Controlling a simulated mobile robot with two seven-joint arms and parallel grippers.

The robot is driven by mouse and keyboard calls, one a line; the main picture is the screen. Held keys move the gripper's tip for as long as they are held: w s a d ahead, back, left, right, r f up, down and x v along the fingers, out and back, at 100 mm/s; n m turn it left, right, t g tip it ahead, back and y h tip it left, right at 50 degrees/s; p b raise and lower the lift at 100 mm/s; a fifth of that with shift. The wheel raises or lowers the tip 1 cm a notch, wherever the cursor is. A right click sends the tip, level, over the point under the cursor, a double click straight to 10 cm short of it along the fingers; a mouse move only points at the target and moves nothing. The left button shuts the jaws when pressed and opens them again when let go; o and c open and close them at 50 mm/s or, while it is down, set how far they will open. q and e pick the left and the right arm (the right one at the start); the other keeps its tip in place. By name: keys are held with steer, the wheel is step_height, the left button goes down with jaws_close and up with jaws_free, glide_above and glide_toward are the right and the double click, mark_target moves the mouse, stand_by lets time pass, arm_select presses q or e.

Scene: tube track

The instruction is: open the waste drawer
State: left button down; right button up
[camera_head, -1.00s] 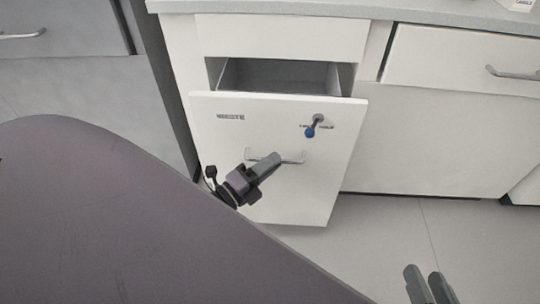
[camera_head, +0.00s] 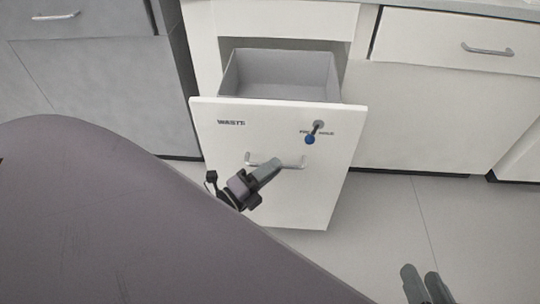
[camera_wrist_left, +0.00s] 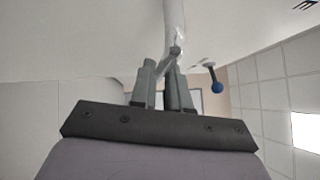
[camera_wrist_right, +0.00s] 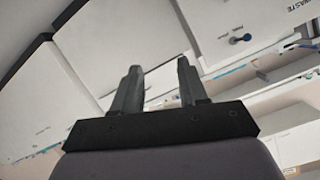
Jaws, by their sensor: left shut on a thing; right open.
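The waste drawer (camera_head: 238,180) is a white front with a "WASTE" label, pulled out from the cabinet so that its grey, empty-looking bin (camera_head: 285,75) shows behind the front. A metal bar handle (camera_head: 291,163) crosses the front. A small lever with a blue knob (camera_head: 310,140) sticks out above the handle. My right gripper (camera_head: 424,275) is open and empty over the floor at the lower right, apart from the drawer.
White cabinets with a handled drawer (camera_head: 455,42) stand to the right. A grey cabinet (camera_head: 90,80) stands to the left. The pale floor (camera_head: 385,215) in front of the right cabinets is clear.

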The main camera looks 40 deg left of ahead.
arm_select(q)
steer(key=shift+s+d+f+p, duration=0.15)
steer(key=shift+s+d, duration=0.35)
steer(key=shift+s, duration=0.3)
steer(key=shift+s+d+r+p, duration=0.1)
steer(key=shift+s+d+p, duration=0.1)
steer(key=shift+s+d, duration=0.45)
steer(key=shift+s+d+f+p, duration=0.15)
steer(key=shift+s+d, duration=0.15)
steer(key=shift+s, duration=0.65)
arm_select(e)
steer(key=shift+s+d+f+h, duration=0.1)
steer(key=shift+s+d+h, duration=0.35)
steer(key=shift+d, duration=0.35)
arm_select(q)
steer(key=shift+r, duration=0.1)
steer(key=c, duration=1.2)
jaws_free()
steer(key=shift+o, duration=0.2)
